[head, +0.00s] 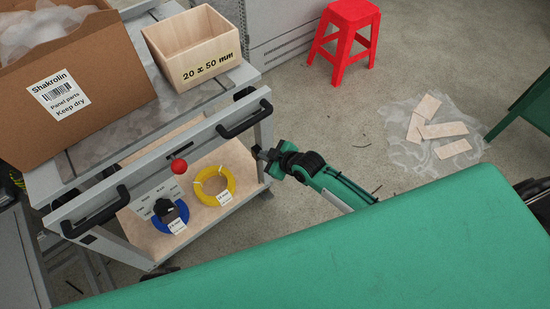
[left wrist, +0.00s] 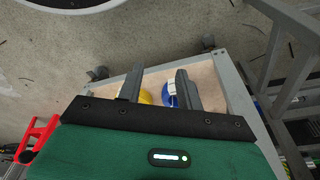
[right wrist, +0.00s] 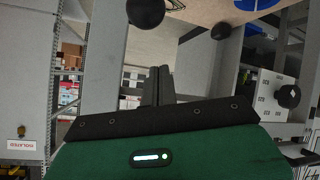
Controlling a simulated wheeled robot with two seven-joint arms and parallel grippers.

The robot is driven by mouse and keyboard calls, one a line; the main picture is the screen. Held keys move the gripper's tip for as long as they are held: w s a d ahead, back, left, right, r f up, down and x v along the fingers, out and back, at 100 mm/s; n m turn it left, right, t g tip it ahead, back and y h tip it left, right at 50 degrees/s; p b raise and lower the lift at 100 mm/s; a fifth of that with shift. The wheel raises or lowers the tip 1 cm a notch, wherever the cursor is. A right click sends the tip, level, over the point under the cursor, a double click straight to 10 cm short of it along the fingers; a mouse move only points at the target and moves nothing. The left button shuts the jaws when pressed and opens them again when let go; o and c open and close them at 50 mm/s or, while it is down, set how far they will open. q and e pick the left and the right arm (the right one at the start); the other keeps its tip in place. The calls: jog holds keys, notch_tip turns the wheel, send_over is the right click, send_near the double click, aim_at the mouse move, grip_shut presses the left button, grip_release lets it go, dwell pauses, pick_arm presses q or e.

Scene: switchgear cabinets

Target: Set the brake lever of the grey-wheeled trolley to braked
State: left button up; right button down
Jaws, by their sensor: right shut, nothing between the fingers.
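The trolley (head: 92,180) is a grey frame with black bar handles. A lever with a red ball knob (head: 179,166) shows at its near side, by a dark slot in the top rail; I cannot read its setting. My right gripper (head: 262,154) is at the trolley's right corner post, below the right handle, apart from the red knob. In the right wrist view its fingers (right wrist: 158,85) are together and empty. My left gripper is not seen in the head view. In the left wrist view its fingers (left wrist: 158,80) are apart, with the trolley's lower shelf (left wrist: 205,75) behind them.
A cardboard box (head: 110,100) and a wooden box (head: 195,50) stand on the trolley top. Yellow (head: 214,186) and blue (head: 170,217) coils lie on the lower shelf. A red stool (head: 347,35) and wood pieces (head: 438,128) are on the floor. A green surface (head: 380,260) fills the foreground.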

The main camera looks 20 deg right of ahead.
jog(key=f, duration=0.1)
jog(key=d+f, duration=0.1)
jog(key=f, duration=0.1)
jog(key=shift+w+f, duration=0.1)
jog(key=shift+w, duration=0.05)
jog(key=shift+s+d+f, duration=0.2)
jog(key=shift+d, duration=0.1)
pick_arm(q)
jog(key=shift+r, duration=0.55)
jog(key=shift+f+b, duration=0.1)
jog(key=shift+b, duration=0.2)
pick_arm(e)
jog(key=shift+s+f, duration=0.1)
jog(key=shift+f, duration=0.05)
